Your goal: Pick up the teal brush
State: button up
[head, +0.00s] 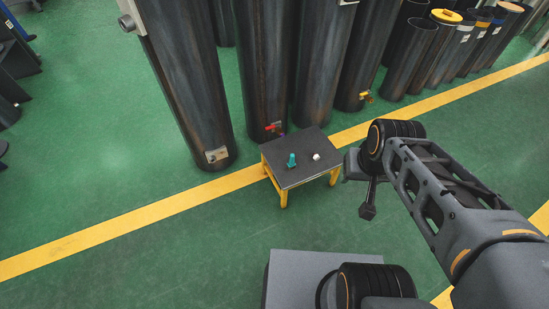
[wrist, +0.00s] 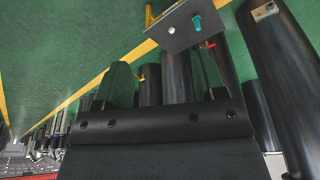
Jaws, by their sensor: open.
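The teal brush (head: 291,160) is small and sits on the dark top of a low stool (head: 290,180) with yellow legs. It also shows in the wrist view (wrist: 197,22), near the top edge on the stool top. My gripper (head: 367,208) is in the air to the right of the stool, apart from the brush. In the wrist view my gripper (wrist: 163,62) has its jaws spread with nothing between them, and the brush lies beyond them.
A small white object (head: 316,157) lies right of the brush on the stool. Tall dark flanged cylinders (head: 185,80) stand close behind the stool, some with red or yellow fittings low down. A yellow floor line (head: 130,222) passes by. Green floor (head: 150,270) at the front left is clear.

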aim_at(292, 164)
jog(key=z, duration=1.6)
jog(key=i, duration=1.55)
jog(key=u, duration=3.6)
jog(key=i, duration=0.5)
